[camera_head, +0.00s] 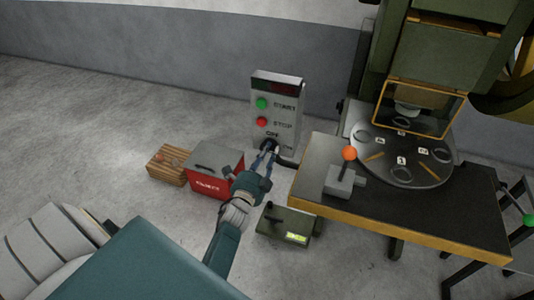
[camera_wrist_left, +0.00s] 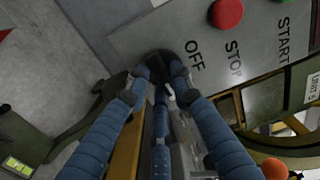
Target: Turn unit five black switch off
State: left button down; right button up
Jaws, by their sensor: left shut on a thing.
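The control box (camera_head: 277,100) stands on the floor by the wall in the head view, with a green START button (camera_head: 262,103) and a red STOP button (camera_head: 261,122). The black switch (camera_wrist_left: 160,62) is at its lower part, beside the word OFF in the left wrist view. My left gripper (camera_head: 268,153) reaches the switch from below. In the left wrist view its blue fingers (camera_wrist_left: 163,82) are closed around the black switch, partly hiding it. A UNIT 5 label (camera_wrist_left: 314,88) shows at the right edge there. My right gripper is not in view.
A red bin (camera_head: 213,182) and a wooden crate (camera_head: 168,166) stand left of my left gripper. A green device (camera_head: 288,224) sits on the floor to its right. A dark table (camera_head: 420,215) with an orange-knobbed lever (camera_head: 348,154) and a press stands at right.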

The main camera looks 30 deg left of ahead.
pick_arm(q)
jog(key=n, duration=0.5)
jog(key=n+p, duration=0.1)
jog(key=n, duration=0.5)
jog(key=n+p, duration=0.1)
jog(key=n, duration=0.5)
jog(key=shift+w+d+r, duration=0.1)
jog(key=shift+d+r, duration=0.05)
jog(key=shift+r, duration=0.25)
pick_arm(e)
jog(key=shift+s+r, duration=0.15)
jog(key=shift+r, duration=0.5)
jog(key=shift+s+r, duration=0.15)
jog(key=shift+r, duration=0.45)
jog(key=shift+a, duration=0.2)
